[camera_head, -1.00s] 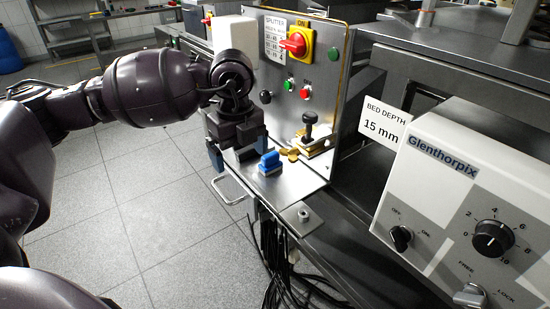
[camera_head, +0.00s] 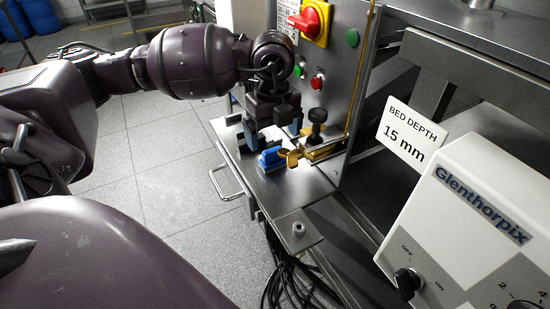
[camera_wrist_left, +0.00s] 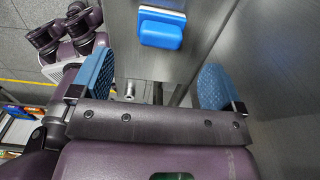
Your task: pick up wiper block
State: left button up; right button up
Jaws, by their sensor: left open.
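The wiper block (camera_head: 271,157) is a small blue block with a pale strip along its base. It rests on the steel ledge (camera_head: 300,190) below the control panel. My left gripper (camera_head: 272,136) is just behind and above it in the head view, pointing down. In the left wrist view the blue block (camera_wrist_left: 161,31) lies ahead of the open fingers, near the top edge and between their lines. The space between the fingertips (camera_wrist_left: 156,78) is empty, and neither finger appears to touch the block. My right gripper does not show.
A brass fitting with a black knob (camera_head: 317,117) stands close right of the block. The panel with a red rotary switch (camera_head: 311,20) rises behind. A bracket with a bolt (camera_head: 299,229) and hanging cables (camera_head: 290,275) are in front. Open floor (camera_head: 170,190) lies left.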

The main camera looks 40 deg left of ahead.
aim_at(273, 150)
pick_arm(q)
jog(key=shift+f, duration=1.65)
jog(key=f, duration=0.2)
jog(key=f+b, duration=0.1)
jog(key=f, duration=0.1)
jog(key=shift+w+a+f, duration=0.1)
jog(key=shift+a+f, duration=0.1)
jog(key=shift+f, duration=0.1)
jog(key=shift+r, duration=0.1)
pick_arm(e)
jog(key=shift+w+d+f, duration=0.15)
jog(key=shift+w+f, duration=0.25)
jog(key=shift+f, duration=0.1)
pick_arm(q)
jog(key=c, duration=1)
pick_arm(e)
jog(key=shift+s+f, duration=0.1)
pick_arm(q)
jog(key=shift+r, duration=0.1)
